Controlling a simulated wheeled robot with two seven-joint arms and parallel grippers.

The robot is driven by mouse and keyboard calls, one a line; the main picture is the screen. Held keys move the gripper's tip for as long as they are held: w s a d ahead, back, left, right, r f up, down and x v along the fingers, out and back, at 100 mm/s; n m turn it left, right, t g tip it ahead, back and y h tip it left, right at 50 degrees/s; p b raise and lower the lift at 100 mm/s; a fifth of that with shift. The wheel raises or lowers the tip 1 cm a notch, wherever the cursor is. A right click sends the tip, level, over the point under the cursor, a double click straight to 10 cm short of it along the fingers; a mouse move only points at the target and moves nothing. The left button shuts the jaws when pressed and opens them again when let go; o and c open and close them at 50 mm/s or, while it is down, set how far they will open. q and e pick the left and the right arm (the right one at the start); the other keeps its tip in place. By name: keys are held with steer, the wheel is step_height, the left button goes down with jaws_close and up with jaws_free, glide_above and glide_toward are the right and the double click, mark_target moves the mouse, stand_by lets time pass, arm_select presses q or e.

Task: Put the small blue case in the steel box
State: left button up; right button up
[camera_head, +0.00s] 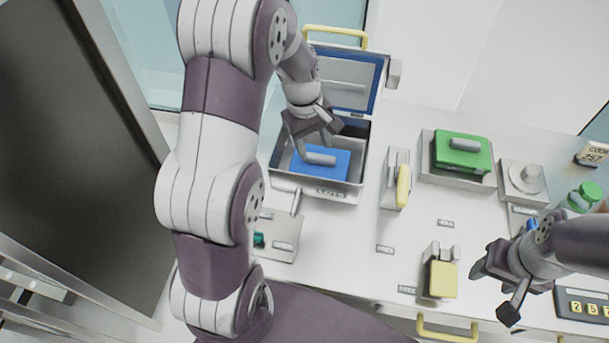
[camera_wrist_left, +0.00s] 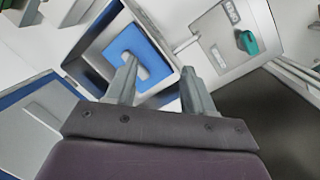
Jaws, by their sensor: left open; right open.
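The small blue case (camera_head: 325,170), with a grey handle on top, lies inside the open steel box (camera_head: 352,196). The box's lid (camera_head: 345,80) stands raised at the back. My left gripper (camera_head: 322,150) is over the box, its fingers apart, just above the case. In the left wrist view the case (camera_wrist_left: 138,50) lies within the box walls (camera_wrist_left: 160,84), and the fingers (camera_wrist_left: 158,80) are open with nothing between them. Whether a finger touches the handle I cannot tell. My right gripper (camera_head: 492,290) is open and empty over the right front of the table.
A green case (camera_head: 462,153) rests on a stand right of the box. Yellow-handled (camera_head: 403,187) and yellow block (camera_head: 443,279) fixtures stand nearer the middle. A teal item (camera_head: 259,239) sits on a plate at left front. The white tabletop between fixtures is clear.

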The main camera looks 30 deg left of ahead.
arm_select(q)
steer(key=s+d+r+m+y, duration=0.1)
steer(key=s+d+m, duration=0.1)
steer(key=s+m, duration=0.3)
steer(key=s+d+r+m+t, duration=0.1)
steer(key=s+d+m, duration=0.2)
steer(key=s+m, duration=0.3)
steer(key=s, duration=0.3)
steer(key=shift+y, duration=0.4)
